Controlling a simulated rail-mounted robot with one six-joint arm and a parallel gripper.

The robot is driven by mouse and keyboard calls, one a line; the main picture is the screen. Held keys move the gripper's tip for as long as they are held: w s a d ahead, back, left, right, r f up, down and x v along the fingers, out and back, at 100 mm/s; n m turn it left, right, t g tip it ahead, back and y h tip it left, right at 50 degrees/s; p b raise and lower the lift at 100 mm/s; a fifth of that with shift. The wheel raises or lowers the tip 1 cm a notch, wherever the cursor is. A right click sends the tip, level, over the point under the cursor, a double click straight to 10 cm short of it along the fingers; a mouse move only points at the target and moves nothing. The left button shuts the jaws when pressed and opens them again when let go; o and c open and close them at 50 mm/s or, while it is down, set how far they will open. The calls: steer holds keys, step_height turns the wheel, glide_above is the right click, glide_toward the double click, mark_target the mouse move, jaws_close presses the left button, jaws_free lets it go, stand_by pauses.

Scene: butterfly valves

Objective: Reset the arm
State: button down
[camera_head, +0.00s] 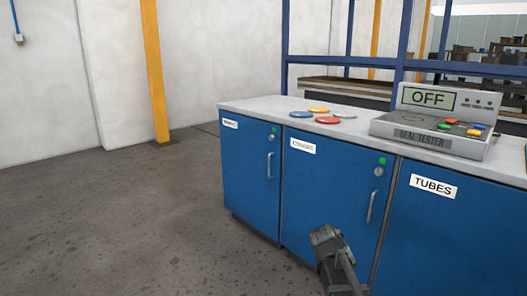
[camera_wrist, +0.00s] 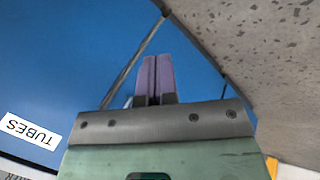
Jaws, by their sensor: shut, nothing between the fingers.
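My gripper (camera_wrist: 153,62) shows in the wrist view with its two purple fingers pressed together and nothing between them. It points towards the blue cabinet fronts, and I see no contact with them. In the head view, part of my arm (camera_head: 336,258) rises from the bottom edge in front of the middle cabinet door; I cannot make out the fingers there. The rest of the arm is out of view.
Blue cabinets (camera_head: 247,180) with handles and labels, one reading TUBES (camera_head: 433,187), carry a grey worktop (camera_head: 262,107). On it are coloured discs (camera_head: 327,120) and a seal tester (camera_head: 432,125) reading OFF. The floor (camera_head: 120,220) left of the cabinets is clear. A yellow post (camera_head: 154,75) stands behind.

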steer(key=s+a+f+g+y, duration=0.1)
steer(key=s+a+y, duration=0.25)
steer(key=s, duration=0.55)
steer(key=s+a+f+g+y, duration=0.15)
steer(key=s+a, duration=0.25)
steer(key=s, duration=0.4)
step_height(320, 180, up, 37)
steer(key=w+p, duration=0.1)
steer(key=p, duration=3.5)
steer(key=shift+w+m+t, duration=0.3)
steer(key=shift+t, duration=0.05)
steer(key=c, duration=1.8)
jaws_free()
